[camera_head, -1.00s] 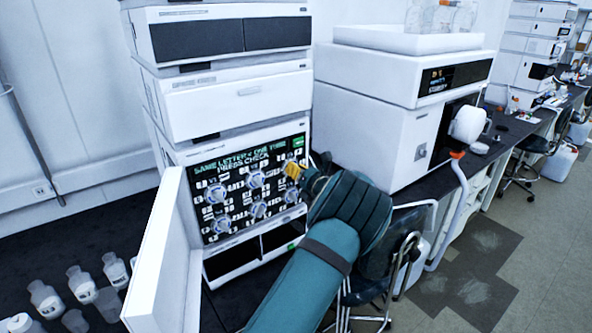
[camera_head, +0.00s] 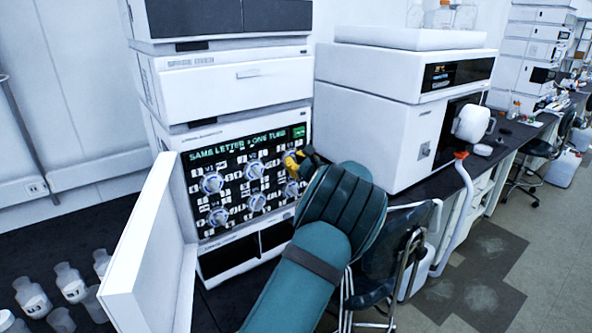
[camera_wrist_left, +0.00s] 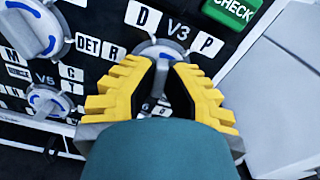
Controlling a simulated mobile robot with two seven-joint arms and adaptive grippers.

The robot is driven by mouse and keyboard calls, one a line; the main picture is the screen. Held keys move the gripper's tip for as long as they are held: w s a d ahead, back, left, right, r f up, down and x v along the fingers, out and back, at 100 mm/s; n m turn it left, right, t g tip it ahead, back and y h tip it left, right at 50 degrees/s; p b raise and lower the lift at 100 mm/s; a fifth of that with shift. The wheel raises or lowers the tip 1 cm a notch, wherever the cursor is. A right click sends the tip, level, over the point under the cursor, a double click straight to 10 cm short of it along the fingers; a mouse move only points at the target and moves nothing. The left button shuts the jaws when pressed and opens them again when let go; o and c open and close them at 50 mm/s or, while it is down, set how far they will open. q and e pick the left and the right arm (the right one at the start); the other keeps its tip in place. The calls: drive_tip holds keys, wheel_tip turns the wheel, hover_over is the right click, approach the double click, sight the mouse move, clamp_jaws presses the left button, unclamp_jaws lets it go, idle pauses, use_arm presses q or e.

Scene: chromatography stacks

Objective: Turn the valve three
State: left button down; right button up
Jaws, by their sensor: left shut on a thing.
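Valve three is the round grey-and-white knob marked V3 (camera_wrist_left: 158,48) in the left wrist view, with letter labels D, R and P around it. My left gripper (camera_wrist_left: 162,70) has its yellow fingers closed around the knob, hiding its lower part. In the head view my left gripper (camera_head: 294,161) is at the upper right knob of the valve panel (camera_head: 236,224), and my arm covers part of the panel's right side. My right gripper is in neither view.
The V5 knob (camera_wrist_left: 34,101) and another knob (camera_wrist_left: 30,30) are left of valve three. A green CHECK button (camera_wrist_left: 232,10) is above right. An open white door (camera_head: 148,250) stands left of the panel. Several bottles (camera_head: 70,283) stand on the dark bench.

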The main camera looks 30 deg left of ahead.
use_arm(q)
drive_tip(key=shift+a+n+b, duration=0.1)
drive_tip(key=shift+n+b, duration=1.55)
drive_tip(key=shift+n, duration=0.05)
drive_tip(key=c, duration=1)
unclamp_jaws()
drive_tip(key=v, duration=1.2)
drive_tip(key=shift+s, duration=0.1)
